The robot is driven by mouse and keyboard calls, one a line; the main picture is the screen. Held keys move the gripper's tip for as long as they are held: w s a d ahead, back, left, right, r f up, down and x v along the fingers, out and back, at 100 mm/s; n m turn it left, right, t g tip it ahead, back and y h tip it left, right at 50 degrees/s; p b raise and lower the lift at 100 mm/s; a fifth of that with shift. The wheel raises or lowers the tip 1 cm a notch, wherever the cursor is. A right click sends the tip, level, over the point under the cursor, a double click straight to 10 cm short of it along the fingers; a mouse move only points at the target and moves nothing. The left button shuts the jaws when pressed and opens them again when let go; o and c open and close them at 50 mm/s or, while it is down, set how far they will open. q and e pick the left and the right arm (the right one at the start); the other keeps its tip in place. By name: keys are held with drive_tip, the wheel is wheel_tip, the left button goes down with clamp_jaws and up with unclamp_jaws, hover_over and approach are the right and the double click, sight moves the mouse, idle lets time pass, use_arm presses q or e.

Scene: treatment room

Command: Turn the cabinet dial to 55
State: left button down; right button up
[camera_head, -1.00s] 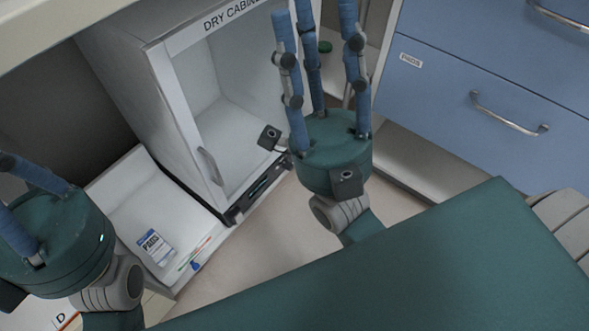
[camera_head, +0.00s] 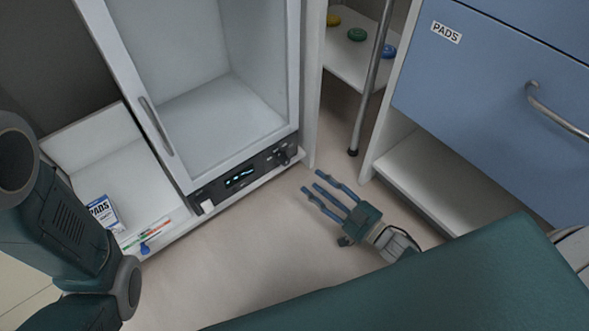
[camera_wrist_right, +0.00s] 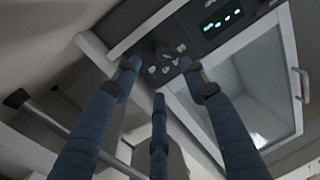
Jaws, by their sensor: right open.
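The white dry cabinet (camera_head: 190,180) has a dark control panel under its glass door. A small dial (camera_head: 283,156) sits at the panel's right end, beside a lit display (camera_head: 240,177); its reading is too small to make out. My right gripper (camera_head: 314,183) is open, its blue fingers spread and pointing toward the panel from the lower right, apart from the dial. In the right wrist view the gripper (camera_wrist_right: 158,74) has nothing between its fingers. The panel and dial (camera_wrist_right: 162,54) show beyond the fingertips, and the display (camera_wrist_right: 222,18) is at upper right. My left gripper is out of view.
The cabinet door handle (camera_head: 155,126) is at the door's left. A metal pole (camera_head: 371,80) stands right of the cabinet, near blue drawers (camera_head: 500,100). A pads box (camera_head: 103,213) and pens lie on the white shelf at left. A green padded surface (camera_head: 430,290) fills the lower right.

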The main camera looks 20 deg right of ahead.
sight(287, 163)
drive_tip(key=b+x, duration=0.4)
drive_tip(key=x, duration=0.5)
drive_tip(key=shift+w+a+r+b, duration=0.1)
drive_tip(key=shift+w+a+b, duration=0.25)
drive_tip(key=shift+w+b, duration=0.15)
clamp_jaws()
